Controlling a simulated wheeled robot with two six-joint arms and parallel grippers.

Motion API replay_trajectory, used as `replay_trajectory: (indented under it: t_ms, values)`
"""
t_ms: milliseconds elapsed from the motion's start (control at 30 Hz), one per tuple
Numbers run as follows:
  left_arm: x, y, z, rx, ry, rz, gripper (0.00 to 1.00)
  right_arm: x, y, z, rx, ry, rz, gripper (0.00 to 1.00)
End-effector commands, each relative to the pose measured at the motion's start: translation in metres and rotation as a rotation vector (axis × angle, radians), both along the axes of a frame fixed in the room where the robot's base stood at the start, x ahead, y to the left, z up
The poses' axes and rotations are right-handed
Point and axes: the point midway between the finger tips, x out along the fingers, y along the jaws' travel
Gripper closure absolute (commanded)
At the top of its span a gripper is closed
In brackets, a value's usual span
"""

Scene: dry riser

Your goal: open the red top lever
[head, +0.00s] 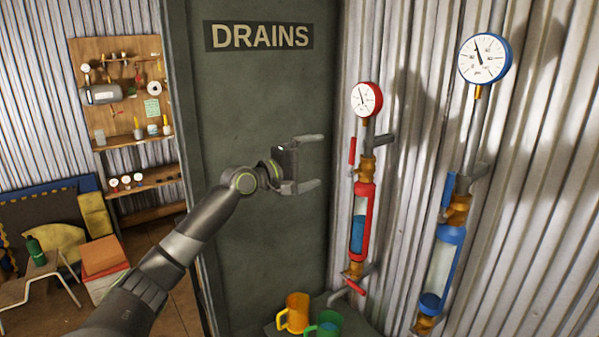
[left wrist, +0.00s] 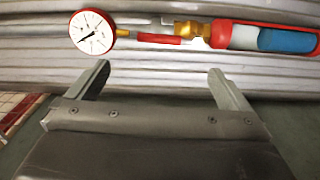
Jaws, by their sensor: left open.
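The red top lever (head: 352,150) is a short red handle standing upright beside the brass valve at the top of the red riser (head: 362,215), below the red-rimmed gauge (head: 367,99). In the left wrist view the lever (left wrist: 160,40) lies between the gauge (left wrist: 92,32) and the brass fitting, beyond the fingertips. My left gripper (head: 320,161) is open and empty, its fingers pointing right toward the lever, with the lever to the right of the tips. In the left wrist view the gripper (left wrist: 158,70) shows a clear gap between its fingers. My right gripper is not in view.
A blue riser (head: 446,255) with its own gauge (head: 485,58) stands to the right. A lower red lever (head: 355,288) is near the red riser's foot. Orange (head: 295,311) and green (head: 327,324) mugs stand below. A dark DRAINS panel (head: 265,100) is behind my left arm.

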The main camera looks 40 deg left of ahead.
Motion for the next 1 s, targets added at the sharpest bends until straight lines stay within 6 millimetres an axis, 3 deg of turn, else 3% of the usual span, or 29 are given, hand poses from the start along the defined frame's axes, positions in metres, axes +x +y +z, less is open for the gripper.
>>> replay_trajectory:
  t_ms: [100,300,1000]
  values:
    - [-0.017,0.006,-0.002,0.003,0.001,0.001,0.00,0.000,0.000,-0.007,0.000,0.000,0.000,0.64]
    - [-0.031,0.011,-0.001,0.001,0.001,-0.001,0.00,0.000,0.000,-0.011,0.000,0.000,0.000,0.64]
    - [-0.034,0.013,-0.004,0.002,0.003,0.004,0.00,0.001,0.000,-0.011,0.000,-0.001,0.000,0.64]
